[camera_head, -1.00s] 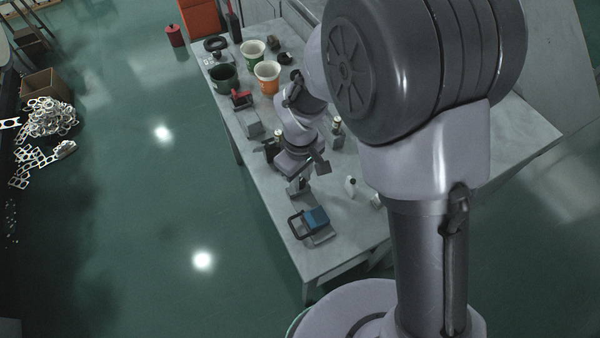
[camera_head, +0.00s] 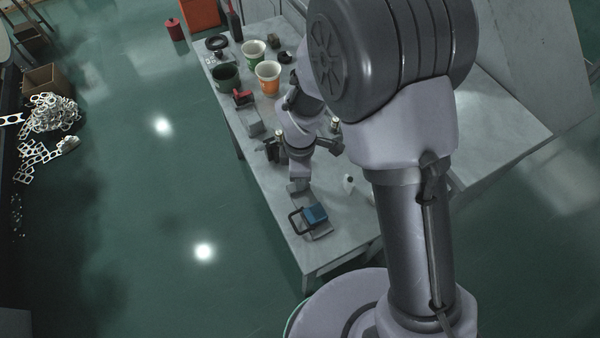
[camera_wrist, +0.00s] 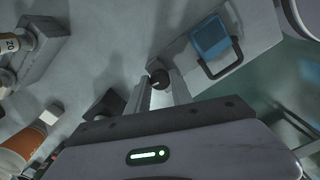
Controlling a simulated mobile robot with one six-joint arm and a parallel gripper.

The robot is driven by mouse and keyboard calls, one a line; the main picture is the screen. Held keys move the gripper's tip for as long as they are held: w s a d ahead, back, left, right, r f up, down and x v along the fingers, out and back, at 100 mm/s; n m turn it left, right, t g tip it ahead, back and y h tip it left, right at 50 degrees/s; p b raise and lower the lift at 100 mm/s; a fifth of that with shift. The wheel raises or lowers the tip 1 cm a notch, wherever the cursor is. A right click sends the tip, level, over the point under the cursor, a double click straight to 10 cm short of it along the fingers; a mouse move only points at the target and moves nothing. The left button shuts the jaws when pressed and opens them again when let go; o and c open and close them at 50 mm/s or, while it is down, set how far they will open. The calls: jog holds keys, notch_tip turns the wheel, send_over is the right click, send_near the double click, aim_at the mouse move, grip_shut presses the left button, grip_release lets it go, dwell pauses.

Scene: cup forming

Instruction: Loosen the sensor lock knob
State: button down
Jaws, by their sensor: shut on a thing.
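The sensor lock knob (camera_wrist: 160,79) is a small round black knob with a light mark. In the wrist view it sits between the fingertips of my gripper (camera_wrist: 162,86), which is shut on it. The knob is by the near end of a grey plate (camera_wrist: 181,55) that carries a blue block (camera_wrist: 210,37) with a black loop handle. In the head view the blue block (camera_head: 314,215) lies near the table's front end, just below my wrist. My wrist hides the knob and my fingertips there.
The grey table (camera_head: 345,225) also carries an orange-and-white cup (camera_head: 267,82), a green-and-white cup (camera_head: 253,52), a dark green container (camera_head: 226,78) and a red-topped device (camera_head: 242,98). Green floor is open at left.

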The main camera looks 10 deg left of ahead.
jog(key=shift+n, duration=0.4)
jog(key=c, duration=1.1)
grip_release()
notch_tip(320, 180, up, 17)
jog(key=p, duration=0.5)
jog(key=shift+r, duration=0.2)
